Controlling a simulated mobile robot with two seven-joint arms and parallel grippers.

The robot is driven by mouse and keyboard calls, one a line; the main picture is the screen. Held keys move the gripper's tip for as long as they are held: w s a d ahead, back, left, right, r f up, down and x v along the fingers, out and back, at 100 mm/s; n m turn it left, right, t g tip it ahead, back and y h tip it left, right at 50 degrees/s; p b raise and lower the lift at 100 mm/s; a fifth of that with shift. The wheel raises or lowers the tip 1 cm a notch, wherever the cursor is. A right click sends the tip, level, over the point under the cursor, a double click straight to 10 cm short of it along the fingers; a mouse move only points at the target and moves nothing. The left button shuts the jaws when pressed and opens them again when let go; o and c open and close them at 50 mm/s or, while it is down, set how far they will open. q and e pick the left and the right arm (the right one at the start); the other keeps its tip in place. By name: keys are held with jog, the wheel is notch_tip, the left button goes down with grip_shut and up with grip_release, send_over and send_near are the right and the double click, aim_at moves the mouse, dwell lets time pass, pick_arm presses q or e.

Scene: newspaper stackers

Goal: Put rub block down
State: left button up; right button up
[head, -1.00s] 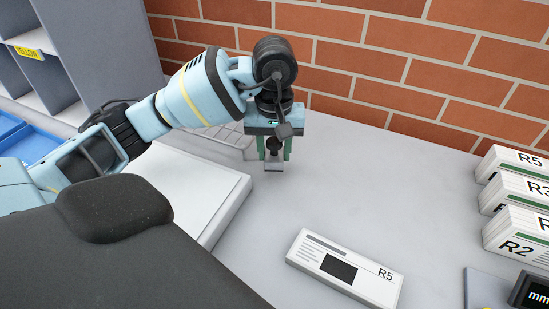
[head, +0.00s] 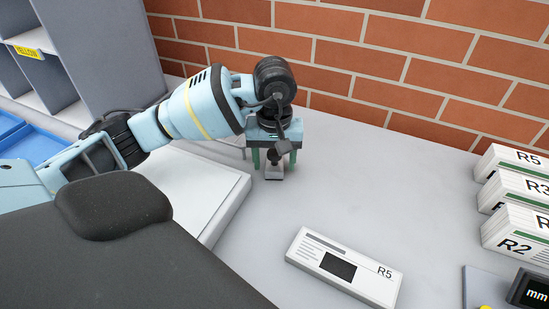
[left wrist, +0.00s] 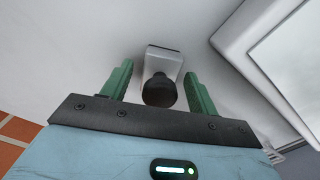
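The rub block (head: 274,173) is a small pale block with a dark round knob, standing on the grey table near the back middle. In the left wrist view the block (left wrist: 165,58) lies beyond its black knob (left wrist: 159,91). My left gripper (head: 274,158) is right above it, pointing down. Its two green fingers (left wrist: 158,84) are open, one on each side of the knob, with a gap on both sides. The block appears to rest on the table. My right gripper is not in view.
A white flat tray or plate (head: 236,203) lies just left of the block. A newspaper bundle marked R5 (head: 345,268) lies in front. More bundles (head: 516,232) are stacked at the right, by a small display (head: 533,291). A brick wall (head: 400,65) closes the back.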

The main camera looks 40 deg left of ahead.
aim_at(274, 152)
pick_arm(q)
jog(key=shift+r, duration=0.65)
notch_tip(274, 152, up, 11)
jog(key=shift+f+p, duration=0.1)
jog(key=shift+p, duration=0.6)
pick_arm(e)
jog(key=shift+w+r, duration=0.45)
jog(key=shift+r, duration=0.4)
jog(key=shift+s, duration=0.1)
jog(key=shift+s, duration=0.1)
